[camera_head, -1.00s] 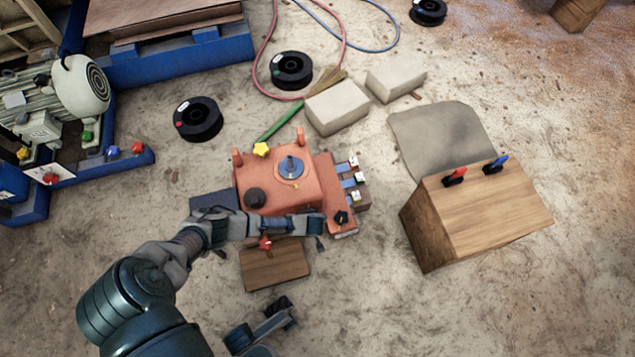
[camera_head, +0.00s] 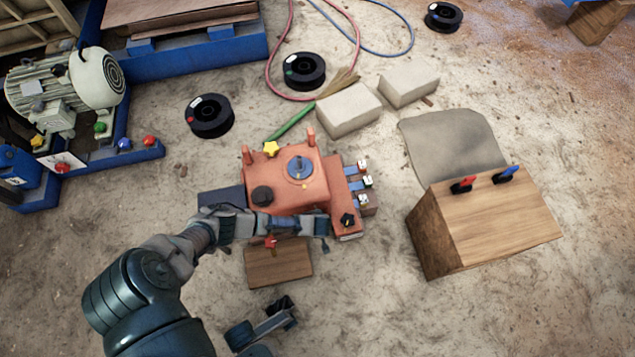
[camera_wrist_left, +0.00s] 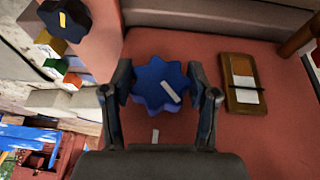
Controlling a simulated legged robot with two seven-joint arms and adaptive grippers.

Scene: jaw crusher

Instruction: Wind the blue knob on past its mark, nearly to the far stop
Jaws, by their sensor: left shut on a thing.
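The blue knob (camera_wrist_left: 160,84) is lobed and carries a white stripe that slants to the lower right. A short white mark (camera_wrist_left: 155,136) lies on the orange panel just below it, out of line with the stripe. My left gripper (camera_wrist_left: 165,92) is shut on the blue knob, one finger on each side. In the head view my left gripper (camera_head: 322,226) is at the near side of the orange machine (camera_head: 318,190) and hides the knob there. A grey and dark part at the bottom seems to be my right gripper (camera_head: 283,309); its jaws cannot be made out.
A black star knob (camera_head: 347,220) is on the machine's right part, also in the wrist view (camera_wrist_left: 64,18). A wooden plate (camera_wrist_left: 241,84) with a slider is right of the blue knob. A wooden box (camera_head: 490,220) with red and blue levers stands right.

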